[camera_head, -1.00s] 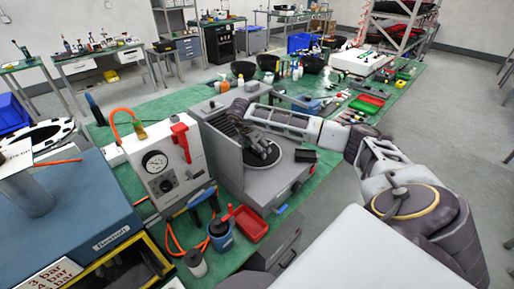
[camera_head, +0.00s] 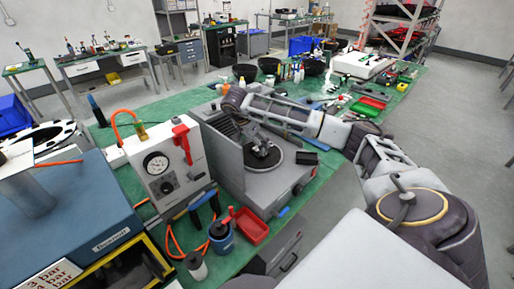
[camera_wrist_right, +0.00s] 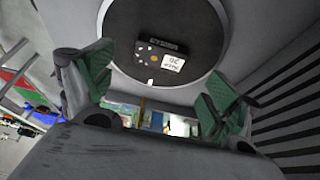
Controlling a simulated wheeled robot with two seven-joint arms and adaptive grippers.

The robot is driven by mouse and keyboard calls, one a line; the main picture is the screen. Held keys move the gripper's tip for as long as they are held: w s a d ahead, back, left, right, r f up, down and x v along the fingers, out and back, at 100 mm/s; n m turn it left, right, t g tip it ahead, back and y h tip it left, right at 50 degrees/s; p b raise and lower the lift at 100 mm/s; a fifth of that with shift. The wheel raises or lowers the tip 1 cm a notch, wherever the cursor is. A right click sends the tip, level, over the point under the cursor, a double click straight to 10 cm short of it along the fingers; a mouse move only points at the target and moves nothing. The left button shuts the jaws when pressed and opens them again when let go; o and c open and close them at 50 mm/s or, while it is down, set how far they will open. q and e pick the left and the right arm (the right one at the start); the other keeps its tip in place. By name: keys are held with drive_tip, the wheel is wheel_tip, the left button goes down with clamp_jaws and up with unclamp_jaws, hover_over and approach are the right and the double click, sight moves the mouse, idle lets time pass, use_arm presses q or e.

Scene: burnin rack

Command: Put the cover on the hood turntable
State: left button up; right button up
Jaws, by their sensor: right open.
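The hood (camera_head: 232,165) is a grey open-topped housing on the green bench in the head view. Its dark round turntable (camera_head: 268,160) lies inside, also seen in the right wrist view (camera_wrist_right: 190,75) as a black disc with a pale rim. A flat black piece with a white label (camera_wrist_right: 160,57) rests on the disc; I cannot tell whether it is the cover. My left gripper is not in view.
A small black block (camera_head: 307,158) sits on the hood's right edge. A white gauge panel (camera_head: 160,172) with a red lever stands left of the hood. A red tray (camera_head: 250,226) and a blue pot (camera_head: 221,237) are in front. Bowls and bottles stand behind.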

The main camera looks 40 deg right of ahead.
drive_tip(key=v, duration=0.6)
drive_tip(key=shift+r, duration=0.25)
